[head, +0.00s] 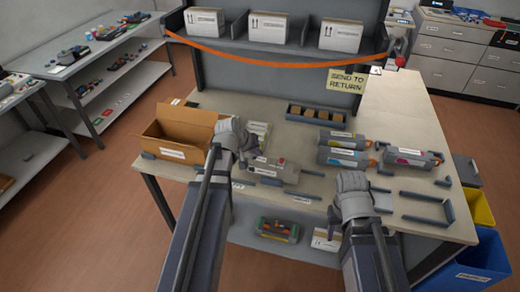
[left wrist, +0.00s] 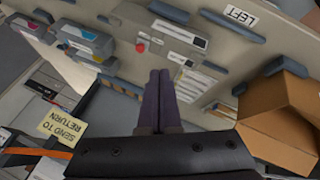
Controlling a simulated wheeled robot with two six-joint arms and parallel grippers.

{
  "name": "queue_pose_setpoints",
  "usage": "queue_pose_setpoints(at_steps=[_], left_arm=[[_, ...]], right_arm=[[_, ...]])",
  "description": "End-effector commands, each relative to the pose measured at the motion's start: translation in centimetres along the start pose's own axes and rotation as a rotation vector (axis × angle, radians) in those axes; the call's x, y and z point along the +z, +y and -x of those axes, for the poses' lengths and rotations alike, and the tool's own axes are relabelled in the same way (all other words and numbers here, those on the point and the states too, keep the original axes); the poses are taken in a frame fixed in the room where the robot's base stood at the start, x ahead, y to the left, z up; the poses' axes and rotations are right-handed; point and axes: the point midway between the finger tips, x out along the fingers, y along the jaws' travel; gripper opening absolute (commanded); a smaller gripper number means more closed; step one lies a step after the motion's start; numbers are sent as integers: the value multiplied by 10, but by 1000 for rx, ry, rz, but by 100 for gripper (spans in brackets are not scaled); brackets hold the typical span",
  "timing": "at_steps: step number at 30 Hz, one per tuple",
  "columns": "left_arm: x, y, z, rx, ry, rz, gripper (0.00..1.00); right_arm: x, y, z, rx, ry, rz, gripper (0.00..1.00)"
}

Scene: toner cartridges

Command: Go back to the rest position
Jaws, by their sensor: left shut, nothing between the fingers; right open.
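My left gripper (head: 245,155) is over the table near the open cardboard box, just left of a grey cartridge unit with a red spot (head: 278,170). In the left wrist view its fingers (left wrist: 158,75) are together with nothing between them, and the same grey unit (left wrist: 160,42) lies beyond the tips. My right gripper (head: 352,192) is over the table's front edge. It is open; its fingertips are hard to make out from behind. Toner cartridges with a yellow-marked label (head: 343,140), a blue one (head: 343,157) and a magenta one (head: 413,158) lie on the right part of the table.
The open cardboard box (head: 178,132) stands at the left of the table. A dark tray (head: 290,112) with several brown blocks sits at the back. Grey holder bars (head: 425,196) line the front right. A shelf with white boxes (head: 268,27) rises behind. A blue bin (head: 485,265) stands at right.

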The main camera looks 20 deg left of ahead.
Motion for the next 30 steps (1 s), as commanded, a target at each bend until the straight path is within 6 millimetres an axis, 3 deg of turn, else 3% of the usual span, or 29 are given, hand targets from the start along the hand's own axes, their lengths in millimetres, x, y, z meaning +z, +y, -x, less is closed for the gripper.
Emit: queue_pose_setpoints(at_steps=[14,17,20,24,30], left_arm=[[0,0,0,0,-1,-1,0],[12,8,-2,-6,-24,-31,0],[45,30,-7,-27,-98,-120,0],[119,66,-10,-93,-257,-325,0],[209,90,5,-213,-446,-604,0]], right_arm=[[0,0,0,0,0,0,50],[0,0,-1,0,0,0,50],[0,0,-2,0,0,0,50],[0,0,-3,0,0,0,50],[0,0,-6,0,0,0,50]])
